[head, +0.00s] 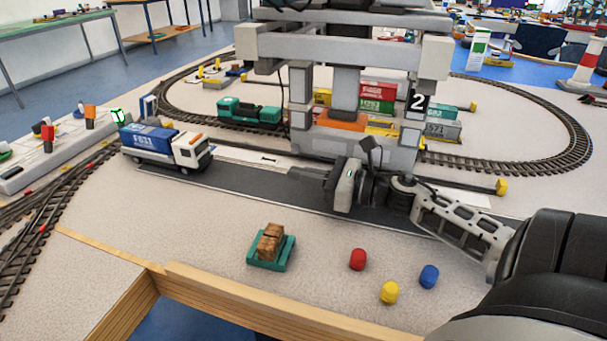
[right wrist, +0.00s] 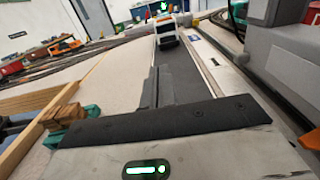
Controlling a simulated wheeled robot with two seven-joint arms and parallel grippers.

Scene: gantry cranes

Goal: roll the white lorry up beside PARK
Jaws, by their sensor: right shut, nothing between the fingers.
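The white lorry (head: 190,150) stands upright on the dark road strip (head: 235,185) at the left, with a blue container (head: 148,138) on its bed and its cab facing right. It also shows in the right wrist view (right wrist: 166,38), far up the road ahead of the fingers. My right gripper (head: 292,171) is shut and empty, low over the road to the right of the lorry, clearly apart from it. Its fingers also show in the right wrist view (right wrist: 155,80). I cannot read a PARK marking in either view. My left gripper is not in view.
A grey gantry crane (head: 302,90) marked 2 stands behind my right gripper. A teal pallet with brown boxes (head: 270,248) and red (head: 358,259), yellow (head: 390,292) and blue (head: 429,276) pegs lie in front. Railway track (head: 520,165) loops behind. The road between lorry and gripper is clear.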

